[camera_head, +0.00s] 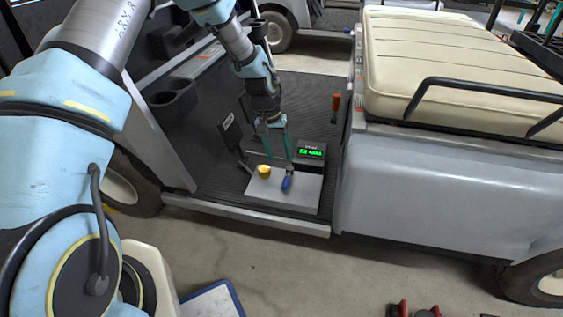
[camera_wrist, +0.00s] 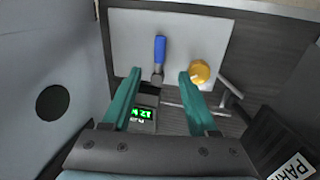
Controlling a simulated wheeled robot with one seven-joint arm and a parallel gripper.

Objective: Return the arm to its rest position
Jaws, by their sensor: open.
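My gripper (camera_head: 277,139) reaches down into the cart's footwell. Its two green fingers are apart and nothing is held between them; they also show in the wrist view (camera_wrist: 158,85). Below the fingertips is a pale grey plate (camera_head: 262,189), also in the wrist view (camera_wrist: 133,37). A blue-handled tool (camera_head: 287,184) and a yellow round piece (camera_head: 264,171) rest on the plate. In the wrist view the blue handle (camera_wrist: 159,49) lies between the fingers' lines, and the yellow piece (camera_wrist: 199,72) is beside the right finger. I see a gap between gripper and both items.
A small box with a green display (camera_head: 311,152) stands at the plate's back right. An orange-handled tool (camera_head: 335,105) stands near the seat base. The cream seat (camera_head: 440,65) with black rails is at right. Pedals (camera_head: 243,160) are left of the plate.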

